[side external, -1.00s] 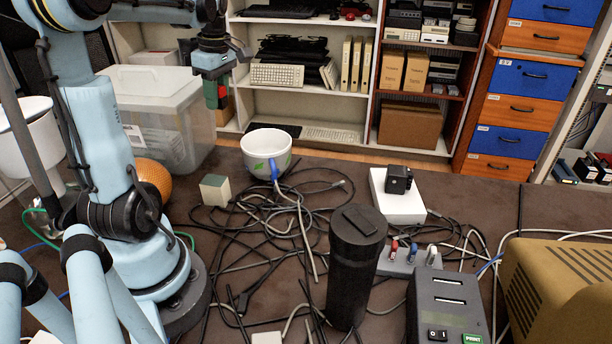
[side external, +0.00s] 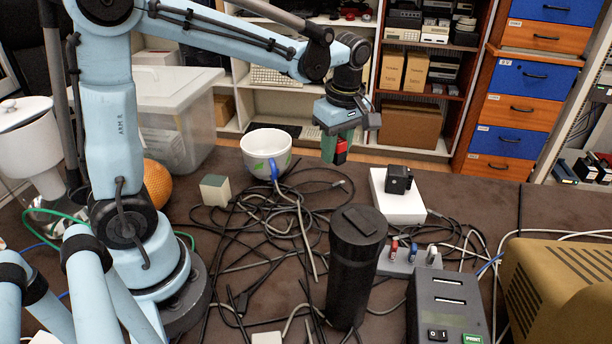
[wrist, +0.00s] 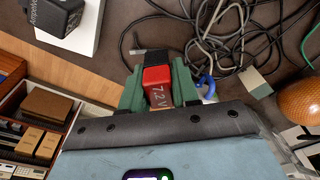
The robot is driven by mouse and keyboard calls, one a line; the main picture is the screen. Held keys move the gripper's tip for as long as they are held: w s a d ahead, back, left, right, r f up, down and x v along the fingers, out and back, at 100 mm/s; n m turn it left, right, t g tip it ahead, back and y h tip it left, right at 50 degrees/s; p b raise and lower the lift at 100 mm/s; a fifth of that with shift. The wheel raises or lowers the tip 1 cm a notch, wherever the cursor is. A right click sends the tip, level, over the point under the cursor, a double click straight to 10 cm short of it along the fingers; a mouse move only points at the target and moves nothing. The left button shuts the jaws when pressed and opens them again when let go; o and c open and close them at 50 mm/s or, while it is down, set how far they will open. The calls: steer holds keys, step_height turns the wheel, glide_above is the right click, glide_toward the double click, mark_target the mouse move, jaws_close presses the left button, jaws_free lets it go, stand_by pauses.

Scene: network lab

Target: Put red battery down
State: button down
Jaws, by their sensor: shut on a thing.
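The red battery (wrist: 160,86), with a black end and "7.2 V" on it, is held between the green fingers of my gripper (wrist: 160,92) in the wrist view. In the side view my gripper (side external: 335,147) is in the air above the back of the table, between the white mug and the white box. The red battery (side external: 341,152) shows there partly, behind the green fingers. It appears clear of the table (side external: 265,315).
Tangled cables (side external: 290,225) cover mid-table. A black cylinder (side external: 352,270) stands in front.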

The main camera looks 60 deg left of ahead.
steer(key=shift+d+f, duration=0.15)
steer(key=shift+d, duration=0.35)
steer(key=shift+d+f, duration=0.15)
steer(key=shift+d, duration=0.35)
glide_above(319, 178)
steer(key=f, duration=0.7)
steer(key=shift+s+d, duration=0.1)
steer(key=shift+d, duration=0.2)
steer(key=shift+f, duration=1.95)
steer(key=shift+f, duration=0.15)
steer(key=c, duration=0.8)
jaws_free()
steer(key=shift+c, duration=0.2)
